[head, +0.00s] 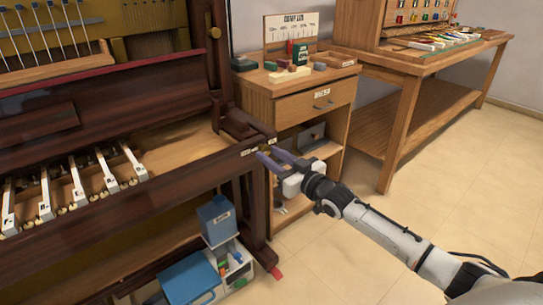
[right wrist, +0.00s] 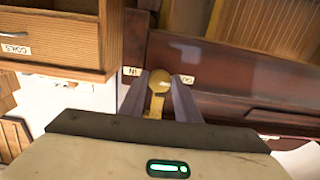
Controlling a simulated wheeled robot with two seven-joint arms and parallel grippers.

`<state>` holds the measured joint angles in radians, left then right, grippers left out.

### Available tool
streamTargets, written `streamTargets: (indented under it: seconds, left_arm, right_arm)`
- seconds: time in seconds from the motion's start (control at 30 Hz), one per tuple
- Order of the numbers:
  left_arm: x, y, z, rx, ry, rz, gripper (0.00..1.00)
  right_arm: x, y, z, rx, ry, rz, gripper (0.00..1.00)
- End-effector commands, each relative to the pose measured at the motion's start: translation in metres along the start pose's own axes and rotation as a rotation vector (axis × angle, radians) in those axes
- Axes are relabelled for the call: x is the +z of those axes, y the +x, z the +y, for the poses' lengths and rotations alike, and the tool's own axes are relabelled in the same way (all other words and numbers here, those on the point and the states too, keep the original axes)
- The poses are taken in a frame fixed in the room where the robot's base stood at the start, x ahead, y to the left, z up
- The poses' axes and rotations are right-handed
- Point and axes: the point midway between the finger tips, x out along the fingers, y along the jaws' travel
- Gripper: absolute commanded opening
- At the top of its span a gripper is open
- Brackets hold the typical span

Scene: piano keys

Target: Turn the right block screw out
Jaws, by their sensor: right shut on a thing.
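The right block screw (right wrist: 160,80) is a round brass head with a flat shank, set in the dark red-brown wood at the right front end of the piano. In the right wrist view it sits between the two purple fingers of my right gripper (head: 268,154), which is shut on it. Small white labels flank it, one (right wrist: 131,71) reading IN. In the head view the fingers reach the front of the right key block (head: 243,124) and mostly hide the screw. My left gripper is not in view.
A wooden cabinet (head: 288,100) with a drawer stands close to the right of the piano. White keys (head: 85,188) lie in the open keybed. A blue box (head: 216,220) and a blue-lidded case (head: 188,275) are below. A workbench (head: 425,85) stands behind; the floor at right is clear.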

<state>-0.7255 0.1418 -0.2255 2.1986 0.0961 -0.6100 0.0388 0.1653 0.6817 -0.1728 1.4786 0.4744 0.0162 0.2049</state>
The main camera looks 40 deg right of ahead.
Motion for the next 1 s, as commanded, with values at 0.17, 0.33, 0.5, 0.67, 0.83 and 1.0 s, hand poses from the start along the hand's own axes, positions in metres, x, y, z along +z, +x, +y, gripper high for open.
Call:
streamTargets:
  seconds: [0.17,0.33,0.5,0.67,0.83,1.0]
  left_arm:
    - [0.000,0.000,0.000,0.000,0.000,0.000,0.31]
    - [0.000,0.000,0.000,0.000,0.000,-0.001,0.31]
    - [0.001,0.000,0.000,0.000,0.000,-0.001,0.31]
    - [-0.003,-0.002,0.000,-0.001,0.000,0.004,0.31]
    - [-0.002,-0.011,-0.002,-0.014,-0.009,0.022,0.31]
    - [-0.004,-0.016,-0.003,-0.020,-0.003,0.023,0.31]
  right_arm:
    - [0.002,0.000,-0.001,-0.001,-0.001,-0.003,0.33]
    - [0.001,0.000,-0.001,-0.001,0.000,-0.002,0.47]
    - [0.000,0.000,0.000,0.000,0.001,-0.001,0.47]
    - [0.000,-0.007,0.000,0.000,0.001,-0.003,0.47]
    - [0.000,-0.032,-0.001,-0.001,0.001,-0.006,0.47]
    - [0.000,-0.063,-0.001,-0.001,0.002,-0.006,0.47]
